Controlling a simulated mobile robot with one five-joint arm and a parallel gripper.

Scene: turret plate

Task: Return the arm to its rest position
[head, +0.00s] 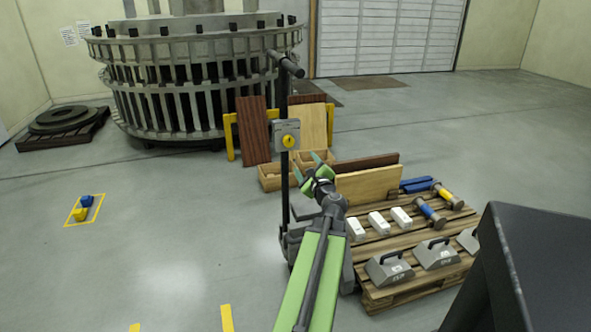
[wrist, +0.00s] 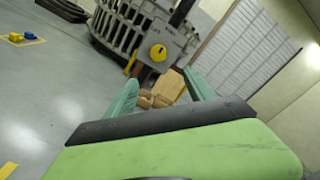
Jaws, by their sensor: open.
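My gripper (head: 315,165) is open with nothing between its fingers. In the head view it is raised at the end of my green arm, in front of the dark post. In the wrist view my gripper (wrist: 160,98) shows two green fingers spread apart. A grey control box (head: 286,135) with a yellow knob (head: 288,142) is on the post, above and left of the fingers in the head view. The box also shows in the wrist view (wrist: 172,42), beyond the fingers, with its yellow knob (wrist: 158,52) facing me. I cannot tell how far the fingers are from it.
A wooden pallet (head: 375,298) with weights, white blocks and tools stands right of my arm. A large slotted turret ring (head: 180,90) is behind. Blue and yellow blocks (head: 82,208) lie in a yellow floor square at left. Open floor lies left of my arm.

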